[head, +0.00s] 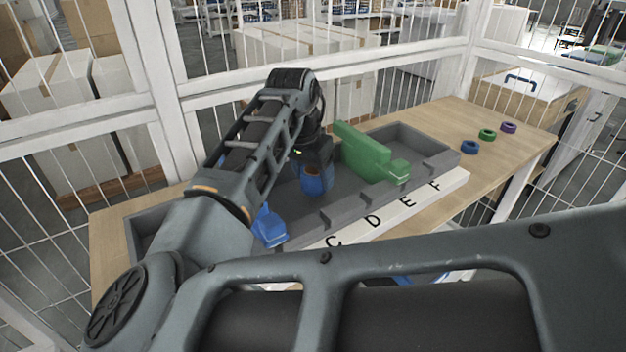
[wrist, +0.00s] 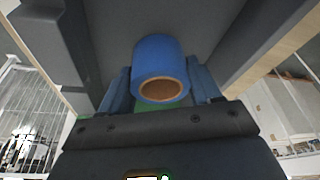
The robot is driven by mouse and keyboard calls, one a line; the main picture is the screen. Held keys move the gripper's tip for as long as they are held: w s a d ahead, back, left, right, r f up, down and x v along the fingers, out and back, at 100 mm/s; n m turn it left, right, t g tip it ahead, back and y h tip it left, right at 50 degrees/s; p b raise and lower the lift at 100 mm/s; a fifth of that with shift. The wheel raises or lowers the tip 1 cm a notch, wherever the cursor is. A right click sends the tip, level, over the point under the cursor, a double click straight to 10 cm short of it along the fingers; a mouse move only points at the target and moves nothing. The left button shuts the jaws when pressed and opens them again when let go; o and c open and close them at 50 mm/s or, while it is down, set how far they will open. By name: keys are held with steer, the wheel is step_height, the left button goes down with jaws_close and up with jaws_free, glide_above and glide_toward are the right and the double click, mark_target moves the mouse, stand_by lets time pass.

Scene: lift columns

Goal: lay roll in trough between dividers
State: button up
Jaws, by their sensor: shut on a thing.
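The blue roll (head: 317,184) with a brown core is held in my gripper (head: 316,170). In the wrist view the roll (wrist: 158,62) sits between the two fingers, its open core end facing the camera. The roll is over or in the grey trough (head: 335,208); I cannot tell whether it touches the floor. A green divider (head: 364,155) stands across the trough to the right of the roll, near the E and F marks. A blue divider (head: 270,227) is to the left, mostly hidden behind my arm.
A white strip lettered C to F (head: 390,213) runs along the trough's front. Small blue (head: 469,147), green (head: 487,134) and purple (head: 509,128) rings lie on the wooden table (head: 500,160) at the right. A white-framed mesh fence (head: 400,62) stands behind the table.

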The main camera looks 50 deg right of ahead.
steer(key=shift+f, duration=1.05)
steer(key=shift+f, duration=0.35)
steer(key=o, duration=1.2)
steer(key=shift+r, duration=0.55)
steer(key=v, duration=1.1)
steer(key=shift+a+r+b, duration=0.15)
steer(key=shift+r+b, duration=0.15)
steer(key=shift+b, duration=0.05)
